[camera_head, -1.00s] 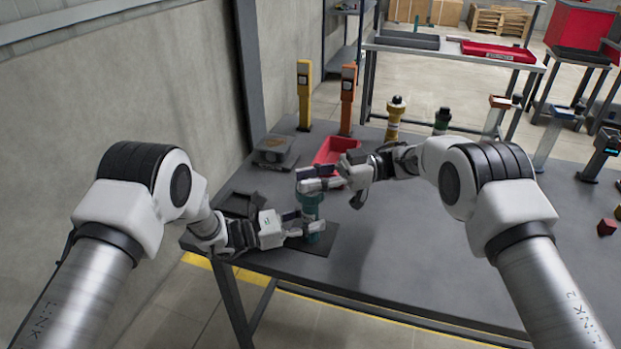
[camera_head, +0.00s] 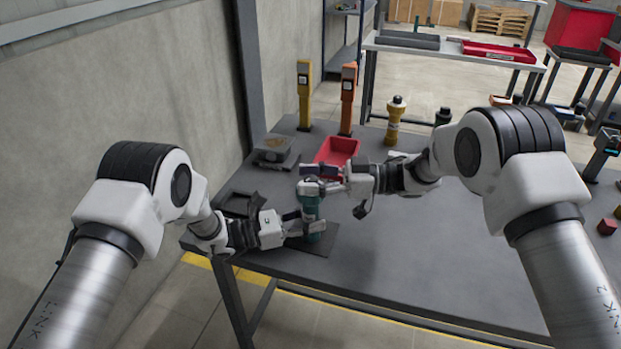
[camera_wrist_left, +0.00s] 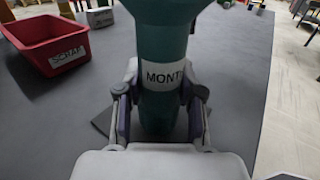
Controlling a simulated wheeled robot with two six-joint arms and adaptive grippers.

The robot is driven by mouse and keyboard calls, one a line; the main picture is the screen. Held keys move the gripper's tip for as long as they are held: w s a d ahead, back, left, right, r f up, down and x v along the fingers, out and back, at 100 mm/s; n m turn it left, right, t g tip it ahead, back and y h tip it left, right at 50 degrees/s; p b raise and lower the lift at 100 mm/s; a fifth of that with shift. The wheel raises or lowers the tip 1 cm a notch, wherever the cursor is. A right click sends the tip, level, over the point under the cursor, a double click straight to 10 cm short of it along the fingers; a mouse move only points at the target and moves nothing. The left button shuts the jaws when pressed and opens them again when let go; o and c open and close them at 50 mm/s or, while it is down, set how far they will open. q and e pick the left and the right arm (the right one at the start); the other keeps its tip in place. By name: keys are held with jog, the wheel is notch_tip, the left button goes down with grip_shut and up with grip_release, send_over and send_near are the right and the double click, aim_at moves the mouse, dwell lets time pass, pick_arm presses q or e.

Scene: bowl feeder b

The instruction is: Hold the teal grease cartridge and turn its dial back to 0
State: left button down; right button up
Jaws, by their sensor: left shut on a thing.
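The teal grease cartridge (camera_head: 312,212) stands upright over a dark mat (camera_head: 322,247) near the table's front left. My left gripper (camera_head: 309,227) is shut on its lower body. In the left wrist view, the cartridge (camera_wrist_left: 163,38) carries a white label reading "MONT", with the left gripper's fingers (camera_wrist_left: 160,112) on both sides of it. My right gripper (camera_head: 320,179) is at the cartridge's top, its fingers around the dial area. The dial and its marks are hidden or too small to read, and I cannot tell if those fingers press on it.
A red bin (camera_head: 338,150) stands just behind the cartridge; its label in the left wrist view looks like "SCRAP". A yellow post (camera_head: 304,95), an orange post (camera_head: 347,100) and a yellow cartridge (camera_head: 395,122) stand further back. The table's front middle is clear.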

jog(key=d, duration=1.2)
pick_arm(q)
jog(key=c, duration=0.7)
grip_release()
jog(key=shift+o, duration=0.2)
jog(key=v, duration=2)
pick_arm(e)
jog(key=shift+r, duration=0.15)
